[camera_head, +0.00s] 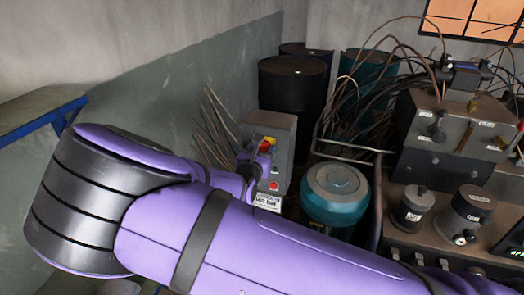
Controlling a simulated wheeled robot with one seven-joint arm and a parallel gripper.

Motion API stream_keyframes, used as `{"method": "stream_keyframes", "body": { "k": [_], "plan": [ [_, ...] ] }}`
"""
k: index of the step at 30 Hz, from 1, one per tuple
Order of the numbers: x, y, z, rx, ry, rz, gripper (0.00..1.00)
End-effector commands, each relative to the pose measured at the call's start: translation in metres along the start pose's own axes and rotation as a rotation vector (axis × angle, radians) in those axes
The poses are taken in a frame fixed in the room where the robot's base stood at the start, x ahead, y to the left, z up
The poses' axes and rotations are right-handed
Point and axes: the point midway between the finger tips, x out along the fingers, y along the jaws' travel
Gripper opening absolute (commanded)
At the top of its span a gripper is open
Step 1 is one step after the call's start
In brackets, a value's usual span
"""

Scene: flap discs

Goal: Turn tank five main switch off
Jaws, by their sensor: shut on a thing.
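A grey switch box (284,135) stands in the middle of the view, left of a teal round tank. Near its top is a red and yellow switch (267,145). A red button (274,185) sits lower on its face, above a white label (268,200) too small to read surely. My gripper (258,156) is at the front of the box, shut on the red and yellow switch. My purple arm crosses the foreground and hides the area below the box. The fingertips are small and partly hidden, and the switch's exact angle cannot be told.
Black drums (293,82) and loose cables (372,95) are behind. A control panel (455,135) with knobs fills the right. A blue-edged shelf (42,112) is at left.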

Motion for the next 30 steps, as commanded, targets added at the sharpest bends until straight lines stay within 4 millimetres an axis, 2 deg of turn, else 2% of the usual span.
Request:
{"method": "stream_keyframes", "body": {
  "k": [8,14,30],
  "plan": [
    [0.0000,0.0000,-0.0003,-0.041,0.001,0.000,0.34],
    [0.0000,-0.0001,-0.0003,-0.152,0.001,-0.001,0.34],
    [-0.0002,-0.0001,-0.0008,-0.649,0.002,0.001,0.34]
  ]
}}
